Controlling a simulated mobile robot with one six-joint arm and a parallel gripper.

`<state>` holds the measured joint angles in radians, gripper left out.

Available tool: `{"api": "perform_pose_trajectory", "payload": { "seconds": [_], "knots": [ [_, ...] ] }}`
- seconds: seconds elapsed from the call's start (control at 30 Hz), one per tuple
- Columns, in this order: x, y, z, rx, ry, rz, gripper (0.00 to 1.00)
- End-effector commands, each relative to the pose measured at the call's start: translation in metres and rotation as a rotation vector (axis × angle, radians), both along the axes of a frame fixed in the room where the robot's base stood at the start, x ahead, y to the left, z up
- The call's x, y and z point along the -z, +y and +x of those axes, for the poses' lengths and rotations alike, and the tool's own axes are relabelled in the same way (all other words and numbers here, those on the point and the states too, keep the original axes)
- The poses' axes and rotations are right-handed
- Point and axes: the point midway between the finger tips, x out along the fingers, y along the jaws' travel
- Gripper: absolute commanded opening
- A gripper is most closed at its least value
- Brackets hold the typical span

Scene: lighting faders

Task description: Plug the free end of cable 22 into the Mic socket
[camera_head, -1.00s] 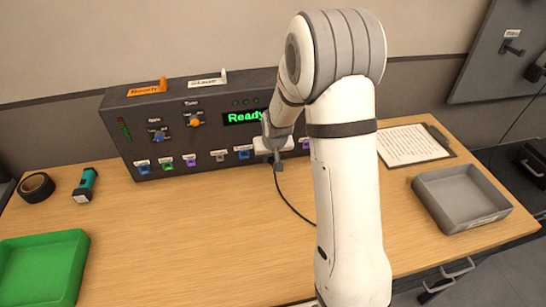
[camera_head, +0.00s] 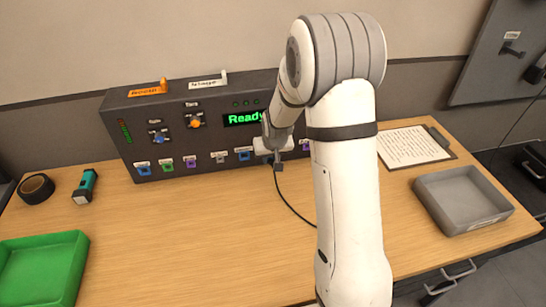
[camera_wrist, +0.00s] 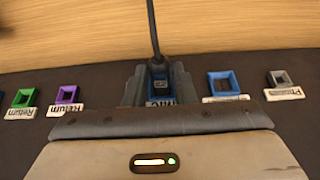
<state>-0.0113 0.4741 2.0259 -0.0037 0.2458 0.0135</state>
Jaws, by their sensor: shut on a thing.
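My gripper (camera_head: 274,150) is at the front of the dark control panel (camera_head: 215,177). In the wrist view my gripper (camera_wrist: 158,88) is shut on the dark plug (camera_wrist: 158,70) of a cable. The black cable (camera_wrist: 152,25) leaves the plug away from the panel; in the head view (camera_head: 292,208) it hangs down and runs behind my arm. The plug is lined up with a blue socket whose label (camera_wrist: 160,103), partly covered and upside down, seems to read Mic. The fingers and plug hide most of that socket. I cannot tell how deep the plug sits.
In the wrist view another blue socket (camera_wrist: 222,84) and a grey one (camera_wrist: 279,78) are right, a purple one (camera_wrist: 67,95) and a green one (camera_wrist: 25,98) left. A green tray (camera_head: 82,262), tape roll (camera_head: 36,187), flashlight (camera_head: 85,186), clipboard (camera_head: 440,140) and grey tray (camera_head: 490,216) stand apart.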

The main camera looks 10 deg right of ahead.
Motion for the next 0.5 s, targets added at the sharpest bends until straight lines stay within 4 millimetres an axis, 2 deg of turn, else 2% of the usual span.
{"api": "perform_pose_trajectory", "payload": {
  "seconds": [0.43, 0.47, 0.5],
  "knots": [
    [-0.0032, 0.0000, 0.0042, 0.000, -0.013, 0.000, 0.00],
    [-0.0032, 0.0000, 0.0043, 0.000, -0.014, 0.000, 0.25],
    [-0.0032, 0.0000, 0.0043, 0.000, -0.013, 0.000, 0.29]
  ]
}}
